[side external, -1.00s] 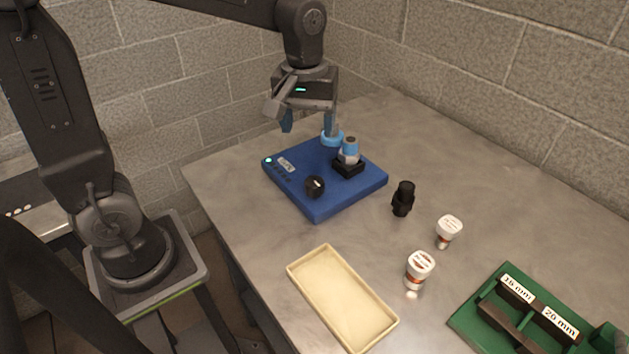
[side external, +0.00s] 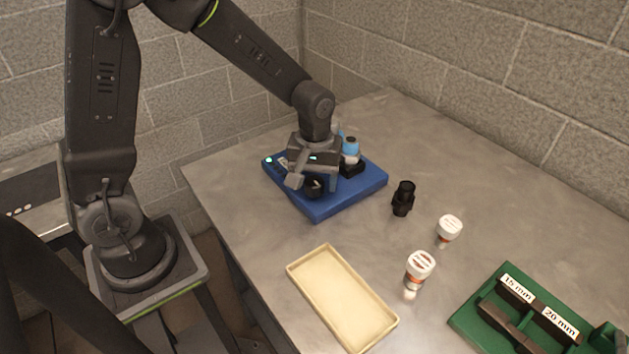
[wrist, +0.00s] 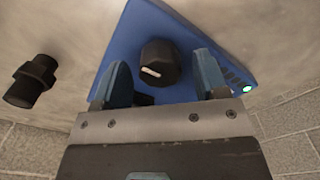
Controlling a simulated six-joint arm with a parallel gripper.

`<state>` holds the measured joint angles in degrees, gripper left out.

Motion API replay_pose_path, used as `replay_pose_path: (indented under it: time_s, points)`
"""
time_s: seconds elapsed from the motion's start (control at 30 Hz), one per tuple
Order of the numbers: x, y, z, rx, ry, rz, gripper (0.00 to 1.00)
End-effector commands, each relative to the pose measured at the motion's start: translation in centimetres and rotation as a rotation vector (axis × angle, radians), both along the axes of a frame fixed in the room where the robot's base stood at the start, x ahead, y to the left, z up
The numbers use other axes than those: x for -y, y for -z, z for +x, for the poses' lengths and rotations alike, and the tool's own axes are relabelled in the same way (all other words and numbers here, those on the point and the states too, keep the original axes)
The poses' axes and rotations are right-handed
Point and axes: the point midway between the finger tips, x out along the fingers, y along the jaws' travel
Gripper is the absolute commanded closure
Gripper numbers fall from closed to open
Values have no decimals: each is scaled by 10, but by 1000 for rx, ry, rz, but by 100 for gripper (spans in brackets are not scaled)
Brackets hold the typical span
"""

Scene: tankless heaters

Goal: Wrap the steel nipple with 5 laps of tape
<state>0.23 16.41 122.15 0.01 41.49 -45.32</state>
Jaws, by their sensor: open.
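My gripper (side external: 312,184) is low over the front of the blue base unit (side external: 330,207). In the wrist view its blue-padded fingers (wrist: 160,85) are open, with the black knob (wrist: 160,63) and its white mark between and just beyond the tips. The steel nipple (side external: 350,158) stands upright in a black holder (side external: 352,169) on the unit, with a light blue band (side external: 351,147) around its upper part. Whether this band is tape, and how many laps it has, I cannot tell. Another light blue piece shows behind it, partly hidden by my gripper.
A black fitting (side external: 403,198) stands right of the unit. A shallow cream tray (side external: 293,272) is in front, and a green rack (side external: 468,318) labelled 15 mm and 20 mm is at the lower right. Block walls close the back.

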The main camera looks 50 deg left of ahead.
Motion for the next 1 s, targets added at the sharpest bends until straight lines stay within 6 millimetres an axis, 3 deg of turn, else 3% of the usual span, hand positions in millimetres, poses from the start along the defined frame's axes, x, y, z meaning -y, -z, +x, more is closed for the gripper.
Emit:
replay_pose_path:
  time_s: [0.4,0.9,1.0]
  points:
    - [0,10,0,1,0,0,33]
    - [0,9,0,1,0,0,80]
    - [0,9,0,1,1,0,83]
